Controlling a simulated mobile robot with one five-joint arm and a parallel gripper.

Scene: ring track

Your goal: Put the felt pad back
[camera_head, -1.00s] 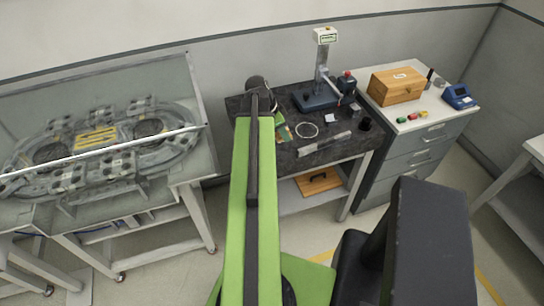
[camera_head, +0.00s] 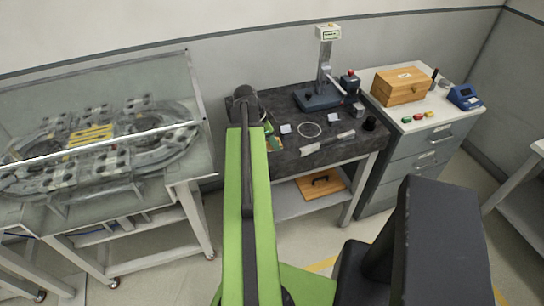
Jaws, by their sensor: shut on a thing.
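My gripper (camera_head: 245,96) is at the far end of my green arm, over the back left part of the dark-topped workbench (camera_head: 290,165). I see it from behind as a dark rounded shape. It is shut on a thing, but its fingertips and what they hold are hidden. I cannot make out the felt pad for certain. A small pale square (camera_head: 286,128) lies on the bench just right of my gripper. Another small pale piece (camera_head: 333,116) lies farther right.
A press stand (camera_head: 318,98) is at the bench's back. A wire ring (camera_head: 310,129) and a pale strip (camera_head: 328,145) lie before it. A glass-covered track table (camera_head: 95,140) stands left. A drawer cabinet (camera_head: 420,150) with a wooden box (camera_head: 402,88) stands right.

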